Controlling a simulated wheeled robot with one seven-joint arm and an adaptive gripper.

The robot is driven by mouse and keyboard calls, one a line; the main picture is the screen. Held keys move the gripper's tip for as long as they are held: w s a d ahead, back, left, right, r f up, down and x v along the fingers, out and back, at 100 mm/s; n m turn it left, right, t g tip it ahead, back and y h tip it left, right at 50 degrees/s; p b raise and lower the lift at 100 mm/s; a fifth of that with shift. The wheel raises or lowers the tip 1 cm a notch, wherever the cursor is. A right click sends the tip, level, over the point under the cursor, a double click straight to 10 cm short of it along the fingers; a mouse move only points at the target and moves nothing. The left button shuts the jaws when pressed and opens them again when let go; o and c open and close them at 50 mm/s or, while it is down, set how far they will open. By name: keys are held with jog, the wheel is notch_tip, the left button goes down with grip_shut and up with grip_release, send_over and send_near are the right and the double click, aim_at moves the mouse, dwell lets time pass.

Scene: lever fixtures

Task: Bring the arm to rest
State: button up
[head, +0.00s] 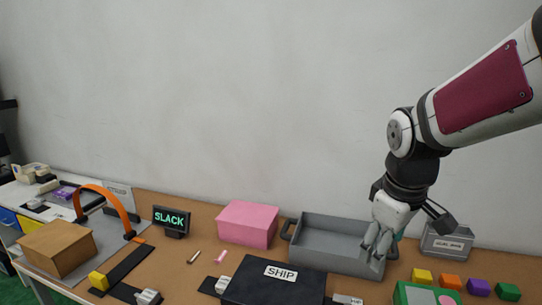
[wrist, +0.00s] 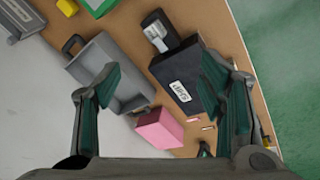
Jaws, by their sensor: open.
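My arm reaches in from the upper right in the head view. My gripper (head: 381,243) points down in front of the right end of the grey tray (head: 335,230). In the wrist view my gripper (wrist: 160,88) is open, its two fingers wide apart with nothing between them. The grey tray also shows in the wrist view (wrist: 85,62), by the left finger. A black box labelled SHIP (head: 275,286) stands at the front of the table, and it shows near the right finger in the wrist view (wrist: 185,85).
A pink box (head: 248,224) stands left of the tray. Several coloured blocks (head: 450,281) and a grey labelled bin (head: 447,241) are at the right. A SLACK sign (head: 171,221), an orange arch (head: 105,203) and a brown box (head: 57,248) are at the left. The space above the table's left half is clear.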

jog(key=s+a+r+m+t, duration=0.1)
jog(key=s+r+m, duration=0.2)
jog(key=s, duration=0.5)
jog(key=s+a+r+m+t, duration=0.1)
jog(key=s+r+m+t, duration=0.1)
jog(key=s, duration=0.6)
jog(key=shift+a+r+m+y, duration=0.25)
jog(key=shift+r+m+y, duration=0.25)
jog(key=shift+m, duration=0.6)
jog(key=shift+s+r, duration=0.1)
